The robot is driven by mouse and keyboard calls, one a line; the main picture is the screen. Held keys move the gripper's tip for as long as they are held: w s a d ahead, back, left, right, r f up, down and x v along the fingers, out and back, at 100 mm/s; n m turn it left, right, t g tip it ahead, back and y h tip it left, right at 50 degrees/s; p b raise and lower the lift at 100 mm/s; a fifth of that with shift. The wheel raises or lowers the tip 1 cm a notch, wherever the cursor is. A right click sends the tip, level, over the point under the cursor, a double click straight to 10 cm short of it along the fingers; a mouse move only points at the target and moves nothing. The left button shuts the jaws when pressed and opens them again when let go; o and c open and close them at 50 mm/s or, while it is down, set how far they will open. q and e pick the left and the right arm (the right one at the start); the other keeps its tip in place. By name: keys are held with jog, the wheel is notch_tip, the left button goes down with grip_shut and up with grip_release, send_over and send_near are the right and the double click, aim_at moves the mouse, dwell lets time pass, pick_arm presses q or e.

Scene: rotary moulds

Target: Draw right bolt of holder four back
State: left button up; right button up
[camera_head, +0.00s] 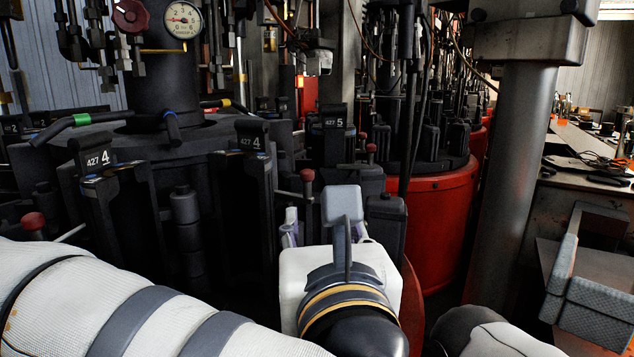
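Two black posts carry "427 4" plates: a left post (97,158) and a right post (252,140) of holder four. Beside the right post, a dark red ball knob (307,175) stands on a thin rod; this looks like the right bolt's handle. Another red knob (34,221) is at the far left. My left gripper (342,205) is seen from behind, low in the middle. Its grey finger part shows just right of the knob in the picture; whether they touch is unclear. Its white body hides what lies ahead, and its opening cannot be seen. My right gripper is out of view.
A holder marked "427 5" (337,124) with a red knob (371,148) stands behind. A red drum (440,215) and a thick grey column (503,180) are to the right. A cluttered bench (590,150) is at the far right. Hoses and rods hang above.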

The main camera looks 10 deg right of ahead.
aim_at(309, 189)
pick_arm(q)
jog(key=w, duration=0.7)
jog(key=w+d, duration=0.1)
jog(key=w, duration=0.3)
jog(key=shift+w+d, duration=0.1)
jog(key=shift+w, duration=0.05)
grip_shut()
jog(key=shift+d, duration=0.1)
